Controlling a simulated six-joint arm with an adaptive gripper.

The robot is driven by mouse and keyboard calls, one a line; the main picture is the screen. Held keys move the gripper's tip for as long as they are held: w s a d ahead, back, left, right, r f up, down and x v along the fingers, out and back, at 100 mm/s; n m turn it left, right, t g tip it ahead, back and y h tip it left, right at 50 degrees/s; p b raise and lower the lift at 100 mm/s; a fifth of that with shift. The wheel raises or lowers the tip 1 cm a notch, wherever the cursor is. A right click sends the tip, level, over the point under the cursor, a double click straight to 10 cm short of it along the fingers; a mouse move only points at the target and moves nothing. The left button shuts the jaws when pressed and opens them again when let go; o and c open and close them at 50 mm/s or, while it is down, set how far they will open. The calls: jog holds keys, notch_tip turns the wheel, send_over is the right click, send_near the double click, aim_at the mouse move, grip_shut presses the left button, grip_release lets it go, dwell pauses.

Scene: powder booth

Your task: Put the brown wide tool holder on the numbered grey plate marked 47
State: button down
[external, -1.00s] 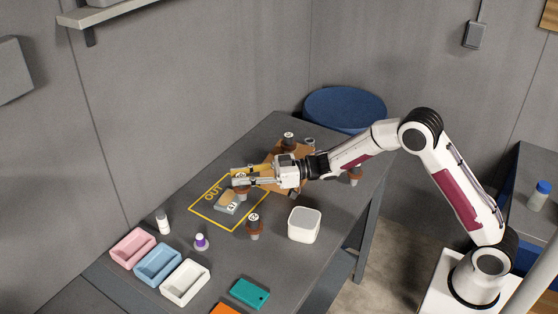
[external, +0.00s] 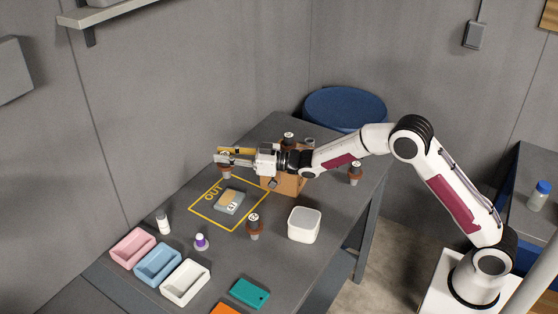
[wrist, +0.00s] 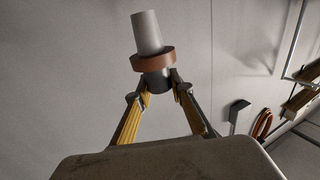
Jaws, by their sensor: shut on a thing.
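My gripper (external: 237,158) is shut on a brown tool holder (external: 226,171), held up behind and left of the plate. In the wrist view the holder (wrist: 152,61) shows a brown ring and a pale grey tapered body, between the fingertips (wrist: 158,84) and slightly tilted. The grey plate (external: 237,208) lies inside the yellow outline marked OUT; its small label looks like 47. The plate has a tan patch and no holder on it. The holder's far side is hidden.
A brown wooden block (external: 289,184) is under my wrist. A white square container (external: 304,225) stands right of the outline. Pink (external: 133,248), blue (external: 157,264) and white (external: 185,283) trays line the left.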

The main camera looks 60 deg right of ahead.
aim_at(227, 177)
jog(key=shift+r, duration=0.1)
jog(key=shift+f, duration=3.1)
jog(key=shift+f, duration=1.85)
jog(key=shift+f, duration=0.15)
jog(key=c, duration=1.8)
grip_release()
jog(key=shift+f, duration=0.1)
jog(key=shift+s, duration=0.1)
